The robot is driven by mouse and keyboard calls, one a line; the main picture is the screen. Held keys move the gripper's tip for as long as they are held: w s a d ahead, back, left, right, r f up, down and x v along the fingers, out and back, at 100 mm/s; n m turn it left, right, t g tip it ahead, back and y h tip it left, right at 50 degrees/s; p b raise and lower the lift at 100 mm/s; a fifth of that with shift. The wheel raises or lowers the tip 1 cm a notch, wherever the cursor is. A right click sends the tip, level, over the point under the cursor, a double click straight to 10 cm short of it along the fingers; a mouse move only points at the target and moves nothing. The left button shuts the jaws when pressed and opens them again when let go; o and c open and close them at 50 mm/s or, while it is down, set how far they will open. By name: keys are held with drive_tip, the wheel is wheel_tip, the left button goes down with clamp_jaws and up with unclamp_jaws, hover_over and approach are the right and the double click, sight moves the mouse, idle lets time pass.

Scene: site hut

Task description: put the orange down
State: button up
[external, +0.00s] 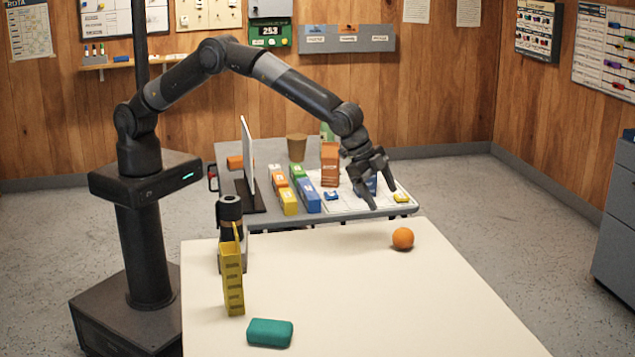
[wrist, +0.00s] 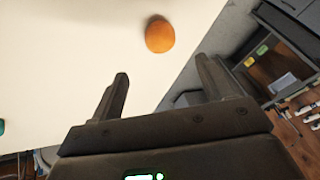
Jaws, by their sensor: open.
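The orange (external: 402,238) rests on the cream table (external: 340,290), near its far right edge. It also shows in the wrist view (wrist: 159,36), beyond my fingertips and apart from them. My gripper (external: 384,198) is open and empty.
A yellow slotted holder (external: 233,280), a dark cylindrical device (external: 230,215) and a teal block (external: 270,333) stand on the cream table's left side. A grey table (external: 270,216) behind holds several coloured boxes and a screen (external: 248,160). The cream table's middle is clear.

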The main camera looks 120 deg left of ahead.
drive_tip(key=s+d+r+n, duration=0.1)
drive_tip(key=s+d+r, duration=0.2)
drive_tip(key=s+r, duration=0.95)
drive_tip(key=s+d+r, duration=0.2)
drive_tip(key=s+r, duration=1)
drive_tip(key=s, duration=0.1)
drive_tip(key=s+d+f+h, duration=0.1)
drive_tip(key=s+d, duration=0.1)
drive_tip(key=s, duration=1.4)
drive_tip(key=s+d+f+n+h, duration=0.1)
drive_tip(key=s+d, duration=0.1)
drive_tip(key=s, duration=1.4)
drive_tip(key=shift+s+t, duration=0.2)
drive_tip(key=shift+t, duration=0.1)
drive_tip(key=shift+f, duration=0.1)
